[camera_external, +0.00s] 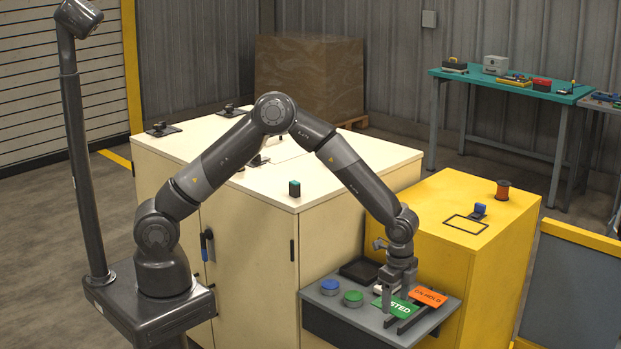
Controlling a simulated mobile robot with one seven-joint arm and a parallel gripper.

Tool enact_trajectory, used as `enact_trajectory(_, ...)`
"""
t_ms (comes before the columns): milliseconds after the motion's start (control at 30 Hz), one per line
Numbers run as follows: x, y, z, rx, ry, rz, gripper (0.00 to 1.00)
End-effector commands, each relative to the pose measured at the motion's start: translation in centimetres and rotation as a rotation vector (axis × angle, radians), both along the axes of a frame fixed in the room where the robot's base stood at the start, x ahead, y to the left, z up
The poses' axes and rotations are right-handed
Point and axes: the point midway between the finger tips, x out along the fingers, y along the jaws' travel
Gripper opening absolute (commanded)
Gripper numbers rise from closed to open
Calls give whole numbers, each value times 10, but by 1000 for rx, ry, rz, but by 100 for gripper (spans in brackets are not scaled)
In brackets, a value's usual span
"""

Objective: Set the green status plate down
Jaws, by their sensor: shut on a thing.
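The green status plate (400,307) with white lettering, partly hidden, is at my gripper (396,298) over the grey shelf (336,306) at the front of the yellow cabinet. My gripper points down and is shut on the green plate. Whether the plate touches the shelf or the dark rack below it I cannot tell. An orange status plate (428,297) with lettering rests tilted on the dark rack (413,320) just right of the green plate.
A blue button (329,287) and a green button (353,298) stand on the shelf, left of my gripper. A black tray (360,271) lies behind them. The cream cabinet (250,250) and yellow cabinet (490,240) stand close behind the shelf.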

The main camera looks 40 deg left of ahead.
Motion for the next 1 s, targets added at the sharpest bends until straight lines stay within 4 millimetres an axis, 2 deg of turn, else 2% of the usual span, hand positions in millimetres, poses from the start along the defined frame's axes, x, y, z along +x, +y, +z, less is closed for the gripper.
enact_trajectory(133, 0, 1, 1, 0, 0, 4, 40)
enact_trajectory(233, 9, 8, 6, 2, -4, 33, 40)
enact_trajectory(367, 38, 37, 25, 9, -11, 137, 40)
enact_trajectory(567, 95, 114, 71, 22, -22, 400, 40)
enact_trajectory(700, 126, 176, 106, 28, -27, 598, 40)
enact_trajectory(833, 146, 237, 138, 32, -27, 788, 40)
enact_trajectory(1000, 159, 319, 181, 30, -25, 1042, 40)
